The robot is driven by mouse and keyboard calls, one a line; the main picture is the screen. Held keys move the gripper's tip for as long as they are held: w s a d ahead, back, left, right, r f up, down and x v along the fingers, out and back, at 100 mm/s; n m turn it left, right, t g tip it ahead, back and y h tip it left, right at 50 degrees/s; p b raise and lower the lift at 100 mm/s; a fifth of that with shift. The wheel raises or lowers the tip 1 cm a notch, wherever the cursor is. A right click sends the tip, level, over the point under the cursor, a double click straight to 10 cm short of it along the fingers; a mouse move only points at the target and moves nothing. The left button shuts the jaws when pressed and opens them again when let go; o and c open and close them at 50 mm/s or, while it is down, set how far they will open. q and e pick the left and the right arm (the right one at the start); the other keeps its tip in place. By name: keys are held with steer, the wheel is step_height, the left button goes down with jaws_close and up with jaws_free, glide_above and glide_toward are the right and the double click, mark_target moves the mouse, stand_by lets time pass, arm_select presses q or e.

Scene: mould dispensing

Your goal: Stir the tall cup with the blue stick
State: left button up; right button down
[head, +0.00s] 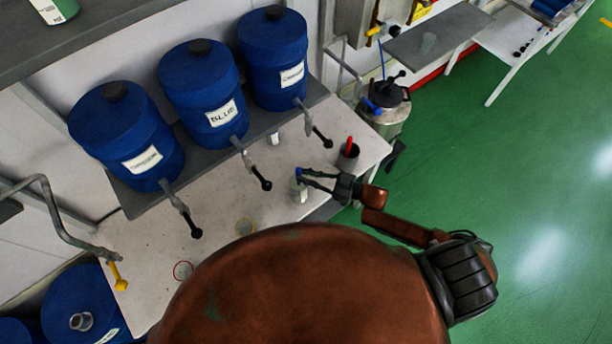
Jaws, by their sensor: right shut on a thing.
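My right gripper (305,178) reaches in from the right over the white table (220,240). It is shut on the blue stick (298,172), of which only a small blue top shows between the fingertips. The tall cup (299,193), pale and narrow, stands upright on the table just below the fingertips. The stick's lower part is hidden, so I cannot tell how deep it reaches into the cup. My left gripper is not in view.
Three blue drums (198,90) with taps stand on a shelf behind the cup. A dark holder (348,157) with a red stick stands right of the gripper. A red ring (183,270) and a yellowish ring (245,227) mark the table at left.

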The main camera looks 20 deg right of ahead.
step_height(320, 180, up, 14)
steer(key=p, duration=1.2)
stand_by(0.4)
stand_by(0.5)
step_height(320, 180, up, 3)
steer(key=shift+p, duration=0.8)
steer(key=shift+s, duration=0.15)
steer(key=s+a, duration=0.4)
steer(key=s, duration=1.1)
steer(key=shift+a, duration=0.2)
steer(key=shift+s, duration=0.1)
